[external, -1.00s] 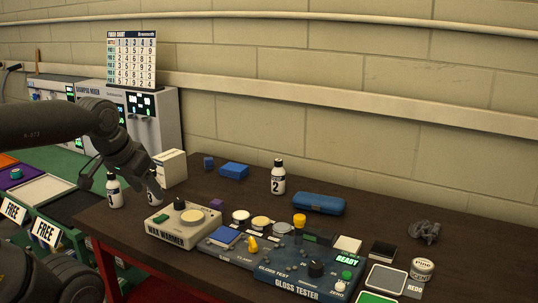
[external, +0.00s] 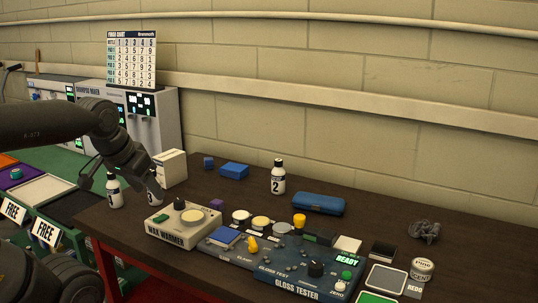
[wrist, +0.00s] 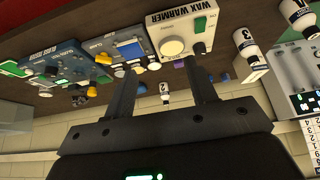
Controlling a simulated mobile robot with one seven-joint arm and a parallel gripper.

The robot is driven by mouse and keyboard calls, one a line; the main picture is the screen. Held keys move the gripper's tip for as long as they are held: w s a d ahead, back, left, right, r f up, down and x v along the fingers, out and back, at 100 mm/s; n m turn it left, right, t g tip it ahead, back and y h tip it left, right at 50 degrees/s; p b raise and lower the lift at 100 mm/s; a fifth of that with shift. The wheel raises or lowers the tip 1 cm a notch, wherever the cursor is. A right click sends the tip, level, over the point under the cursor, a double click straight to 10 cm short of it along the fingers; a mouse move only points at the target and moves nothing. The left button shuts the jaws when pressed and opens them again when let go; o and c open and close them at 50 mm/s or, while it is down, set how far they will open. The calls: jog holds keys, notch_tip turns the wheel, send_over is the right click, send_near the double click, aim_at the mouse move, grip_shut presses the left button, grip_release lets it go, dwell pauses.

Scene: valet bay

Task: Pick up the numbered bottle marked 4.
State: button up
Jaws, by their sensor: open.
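A white bottle with a dark cap (external: 114,190) stands at the left end of the brown table in the external view; its small label looks like a 4. A bottle marked 3 (external: 155,193) stands to its right, partly hidden by my gripper (external: 122,186). A bottle marked 2 (external: 277,177) stands farther back. In the wrist view, my gripper (wrist: 160,72) has its fingers spread with nothing between them. The bottle marked 3 (wrist: 248,48) and a cut-off bottle (wrist: 301,19) show at the right, outside the fingers.
The wax warmer (external: 183,222) and gloss tester (external: 305,270) stand at the front. A white box (external: 171,167), blue block (external: 234,170) and blue case (external: 318,203) lie behind. A chart (external: 131,60) stands at the back left.

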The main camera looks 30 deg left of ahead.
dwell(0.4)
jog(key=o, duration=0.3)
